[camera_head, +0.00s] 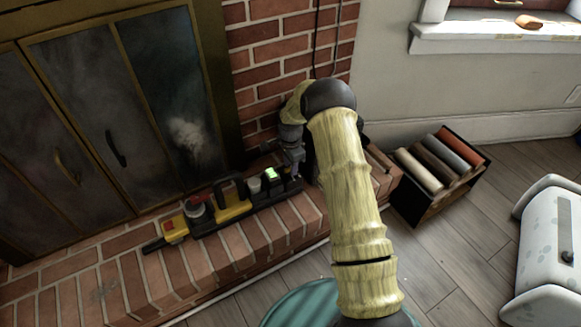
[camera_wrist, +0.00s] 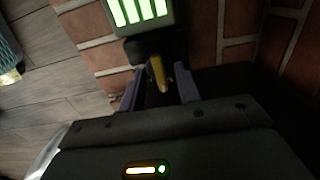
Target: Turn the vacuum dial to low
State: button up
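The vacuum (camera_head: 233,213) is a long yellow and black device lying along the brick hearth in the head view, with a black handle and a red part. Its green-lit display (camera_head: 271,174) is at its right end. In the wrist view the display (camera_wrist: 140,10) shows several bright bars at the top. Below it is a black part with a yellow pointer-like dial (camera_wrist: 158,73). My gripper (camera_wrist: 158,84) has its two purple fingers on either side of the dial, with dark gaps showing; contact is not visible. In the head view my gripper (camera_head: 296,168) is at the vacuum's right end, its fingers barely visible.
A fireplace with dark glass doors (camera_head: 110,130) stands behind the brick hearth (camera_head: 190,262). A black crate of rolled items (camera_head: 440,165) stands right of my arm. A white rounded object (camera_head: 550,245) is at the far right. Wooden floor (camera_head: 455,255) lies clear between them.

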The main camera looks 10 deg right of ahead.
grip_shut()
jog(key=shift+r+m+p, duration=0.15)
jog(key=shift+m+p, duration=0.25)
jog(key=shift+p, duration=0.6)
jog(key=m+p, duration=0.3)
jog(key=shift+r, duration=0.1)
jog(key=m+p, duration=0.3)
jog(key=m, duration=0.2)
jog(key=shift+f, duration=0.2)
